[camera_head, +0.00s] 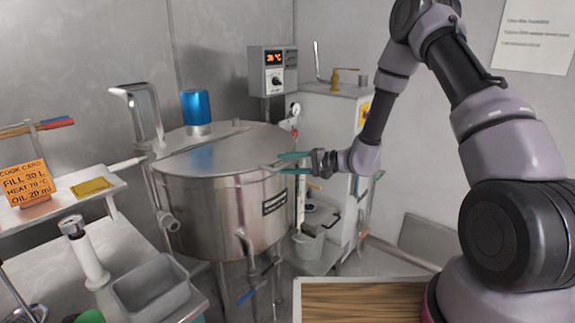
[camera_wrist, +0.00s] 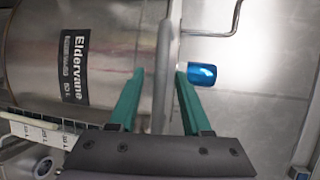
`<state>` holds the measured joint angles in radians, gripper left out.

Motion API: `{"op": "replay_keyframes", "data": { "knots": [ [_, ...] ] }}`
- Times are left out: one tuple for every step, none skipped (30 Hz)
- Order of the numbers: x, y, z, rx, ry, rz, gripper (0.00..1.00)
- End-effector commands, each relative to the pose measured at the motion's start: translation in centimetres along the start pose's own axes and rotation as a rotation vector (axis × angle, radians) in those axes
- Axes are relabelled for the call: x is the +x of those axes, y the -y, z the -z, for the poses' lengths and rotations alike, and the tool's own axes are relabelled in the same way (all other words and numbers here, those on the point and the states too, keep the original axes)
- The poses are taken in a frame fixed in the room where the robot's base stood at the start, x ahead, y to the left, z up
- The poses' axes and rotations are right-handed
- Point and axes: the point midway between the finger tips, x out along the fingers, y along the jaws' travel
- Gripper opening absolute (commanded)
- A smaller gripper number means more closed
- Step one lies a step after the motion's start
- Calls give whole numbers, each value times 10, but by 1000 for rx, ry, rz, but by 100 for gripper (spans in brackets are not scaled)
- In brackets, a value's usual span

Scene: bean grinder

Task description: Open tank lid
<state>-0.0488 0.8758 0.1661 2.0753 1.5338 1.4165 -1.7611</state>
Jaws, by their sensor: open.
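The steel tank (camera_head: 215,210) stands at centre left in the head view, with its flat round lid (camera_head: 225,155) lying closed on top. In the wrist view the tank wall (camera_wrist: 40,45) is on the left and the lid (camera_wrist: 260,100) on the right. A grey bar (camera_wrist: 164,75) at the lid's front edge runs between my teal fingers in the wrist view. My gripper (camera_head: 284,162) is open at the lid's front right edge; it also shows in the wrist view (camera_wrist: 160,75), one finger each side of the bar. Whether the fingers touch the bar I cannot tell.
A blue cylinder (camera_head: 196,108) stands at the lid's back. A control box (camera_head: 272,72) reading 70 °C is behind the tank. A side table with a grey tub (camera_head: 150,288) is at lower left; a wooden surface (camera_head: 362,302) is at the bottom.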

Motion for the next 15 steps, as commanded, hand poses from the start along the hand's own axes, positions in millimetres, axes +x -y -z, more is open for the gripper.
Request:
{"op": "replay_keyframes", "data": {
  "knots": [
    [2,0,0,0,0,0,48],
    [2,0,0,0,0,0,48],
    [2,0,0,0,0,0,48],
    [2,0,0,0,0,0,48],
    [2,0,0,0,0,0,48],
    [2,0,0,0,0,0,48],
    [2,0,0,0,0,0,48],
    [2,0,0,0,0,0,48],
    [2,0,0,0,0,0,45],
    [2,0,0,0,0,0,33],
    [2,0,0,0,0,0,22],
    [2,0,0,0,0,0,6],
    [2,0,0,0,0,0,0],
    [2,0,0,0,0,0,0],
    [2,0,0,0,0,0,0]
  ]
}}
